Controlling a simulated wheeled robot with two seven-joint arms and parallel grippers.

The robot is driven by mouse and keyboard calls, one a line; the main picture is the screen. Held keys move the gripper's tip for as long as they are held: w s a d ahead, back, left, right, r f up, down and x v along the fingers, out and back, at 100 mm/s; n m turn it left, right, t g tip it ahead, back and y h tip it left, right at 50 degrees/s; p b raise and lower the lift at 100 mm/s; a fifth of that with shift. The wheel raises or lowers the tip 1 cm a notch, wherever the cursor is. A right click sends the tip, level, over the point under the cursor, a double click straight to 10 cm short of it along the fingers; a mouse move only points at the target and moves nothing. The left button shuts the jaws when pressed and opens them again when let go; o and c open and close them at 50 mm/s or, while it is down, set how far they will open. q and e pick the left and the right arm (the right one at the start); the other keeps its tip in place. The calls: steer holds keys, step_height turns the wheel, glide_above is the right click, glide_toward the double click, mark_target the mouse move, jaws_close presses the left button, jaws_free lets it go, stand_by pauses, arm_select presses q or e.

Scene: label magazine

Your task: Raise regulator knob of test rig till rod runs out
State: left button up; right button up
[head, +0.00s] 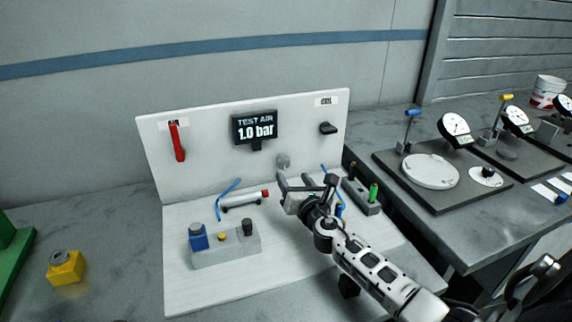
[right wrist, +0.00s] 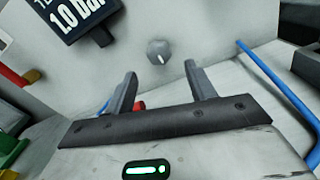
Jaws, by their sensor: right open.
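The test rig is a white board (head: 205,125) with a white base plate. Its display (head: 255,127) reads "TEST AIR 1.0 bar". The grey regulator knob (head: 283,160) sits on the upright board, below and right of the display. It also shows in the right wrist view (right wrist: 158,50), with a light mark on its face. A small silver cylinder (head: 243,201) with a red end (head: 265,193) lies on the base; no long rod shows. My right gripper (head: 296,180) is open and empty, in front of the knob and apart from it. My left gripper is out of view.
A red lever (head: 177,142) and a black knob (head: 328,128) are on the board. A grey block with a blue part (head: 198,237) stands on the base. Blue tubes (right wrist: 275,85) run near my gripper. Dial gauges (head: 454,129) stand on the right bench.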

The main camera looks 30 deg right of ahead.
mark_target(285, 163)
steer(key=x, duration=0.6)
steer(key=shift+w+d+r, duration=0.15)
steer(key=shift+w+r, duration=0.15)
steer(key=shift+w, duration=0.1)
steer(key=c, duration=1)
steer(key=shift+o, duration=0.2)
steer(key=shift+f+m+b, duration=0.15)
steer(key=shift+m+b, duration=0.55)
steer(key=shift+m, duration=0.9)
steer(key=o, duration=1)
steer(key=shift+c, duration=0.2)
